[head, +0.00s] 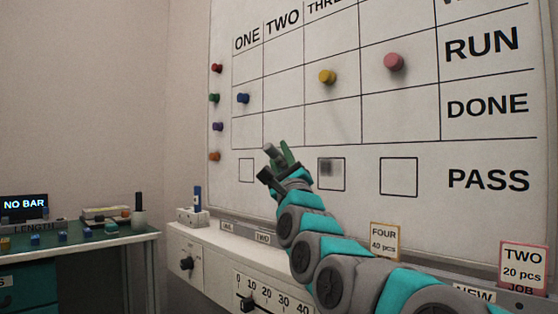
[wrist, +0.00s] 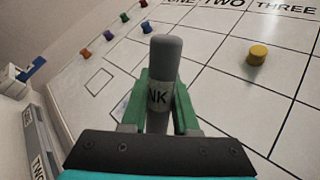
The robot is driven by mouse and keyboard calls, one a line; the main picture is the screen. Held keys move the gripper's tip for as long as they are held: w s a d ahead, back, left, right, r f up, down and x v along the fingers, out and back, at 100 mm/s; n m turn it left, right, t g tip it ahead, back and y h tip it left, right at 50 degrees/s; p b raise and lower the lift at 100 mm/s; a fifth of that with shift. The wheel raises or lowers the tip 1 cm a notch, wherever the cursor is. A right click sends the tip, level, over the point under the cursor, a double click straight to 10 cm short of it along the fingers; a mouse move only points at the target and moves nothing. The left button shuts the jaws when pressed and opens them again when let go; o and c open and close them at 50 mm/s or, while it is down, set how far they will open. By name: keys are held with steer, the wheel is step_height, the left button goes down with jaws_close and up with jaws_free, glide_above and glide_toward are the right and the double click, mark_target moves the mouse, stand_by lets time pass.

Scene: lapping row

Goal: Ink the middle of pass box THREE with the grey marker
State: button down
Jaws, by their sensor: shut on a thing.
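My gripper (head: 275,162) is shut on the grey marker (head: 271,151), in front of the lower left of the whiteboard. In the wrist view the marker (wrist: 164,62) stands between the green fingers (wrist: 162,105), its label partly covered and reading "NK". Its rounded grey end points away from my gripper; I cannot tell whether it touches the board. Pass box THREE (head: 331,174) has a dark grey smudged patch in its upper middle. It lies to the right of my gripper. Pass box ONE (head: 246,170) and the fourth pass box (head: 398,177) look blank. My gripper hides pass box TWO.
Round magnets sit on the whiteboard (head: 390,125), including a yellow one (head: 327,77), a pink one (head: 394,62) and a blue one (head: 243,98). Below is a white ledge (head: 210,250) with a blue-capped marker (head: 197,198). A green desk (head: 100,240) stands left.

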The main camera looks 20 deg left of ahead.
steer(key=shift+w+d+p, duration=0.15)
steer(key=shift+w+d, duration=0.2)
steer(key=shift+w, duration=0.4)
steer(key=shift+w+d+p, duration=0.2)
steer(key=shift+w+d, duration=0.1)
steer(key=shift+w, duration=0.5)
steer(key=shift+w+d+p, duration=0.15)
steer(key=shift+w+d, duration=0.2)
steer(key=shift+w, duration=0.4)
steer(key=shift+w+d+p, duration=0.3)
steer(key=shift+w+p, duration=0.45)
steer(key=shift+p, duration=0.25)
steer(key=shift+s+d+r+p, duration=0.35)
steer(key=shift+s+d+p, duration=0.15)
steer(key=shift+d+p, duration=0.75)
steer(key=shift+s+d+r+p, duration=0.3)
steer(key=shift+s+d+p, duration=0.15)
steer(key=shift+d+p, duration=0.8)
steer(key=shift+s+d+r+p, duration=0.45)
steer(key=shift+d+p, duration=0.45)
steer(key=shift+p, duration=0.65)
